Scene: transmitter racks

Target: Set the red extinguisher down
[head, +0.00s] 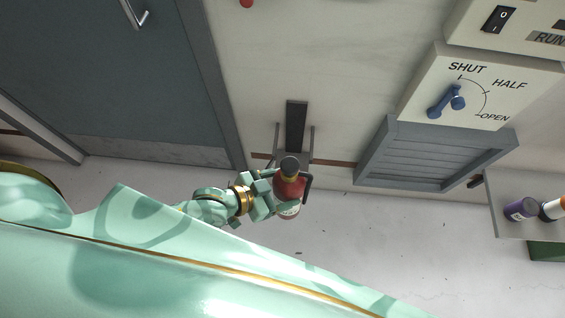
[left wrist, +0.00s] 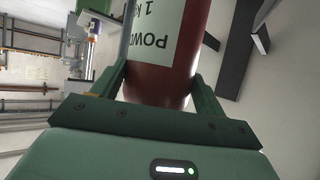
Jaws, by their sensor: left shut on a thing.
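The red extinguisher (head: 291,188) shows in the middle of the head view, with a black top and a pale label low on its body. My left gripper (head: 277,193) comes in from the left and is shut on it. In the left wrist view the red cylinder (left wrist: 155,84) with its white label stands between the two green fingers of the gripper (left wrist: 160,92). A dark wall bracket (head: 297,127) with prongs is just behind the extinguisher in the head view. I cannot tell whether the extinguisher touches it. My right gripper is not in view.
A grey louvred box (head: 425,155) is on the wall to the right, under a panel with a blue lever (head: 446,102). A shelf at the right edge holds a purple can (head: 520,209) and another bottle. A grey door (head: 150,75) is at left. The floor (head: 380,245) below is mostly clear.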

